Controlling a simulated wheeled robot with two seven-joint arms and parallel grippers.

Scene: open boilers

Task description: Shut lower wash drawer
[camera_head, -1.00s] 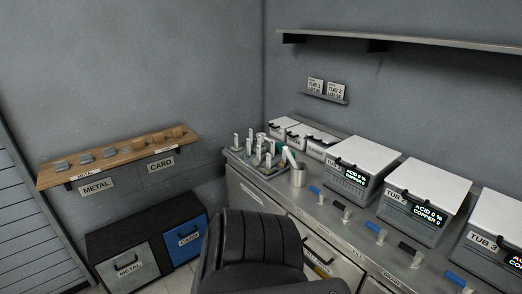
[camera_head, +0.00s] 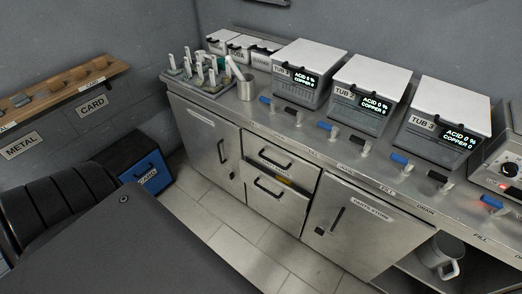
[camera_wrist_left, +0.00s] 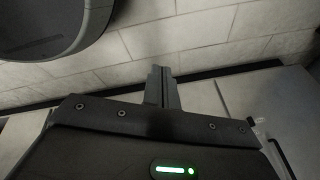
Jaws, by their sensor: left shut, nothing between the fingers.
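The lower drawer (camera_head: 272,206) is in the middle of the steel counter's front in the head view, with a dark bar handle. It stands out a little, and something yellow-orange shows in the gap at its top. The upper drawer (camera_head: 282,168) above it looks closed. My left gripper (camera_wrist_left: 162,78) shows in the left wrist view with its fingers together and empty, above pale floor tiles. In the head view my dark left arm fills the lower left, and its gripper cannot be seen. My right gripper is not in view.
Cabinet doors flank the drawers: one at left (camera_head: 203,140) and one at right (camera_head: 362,228). Several lidded tubs (camera_head: 310,62) and lever valves stand on the counter. A blue CARD bin (camera_head: 148,174) is at left. The tiled floor (camera_head: 225,222) before the counter is clear.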

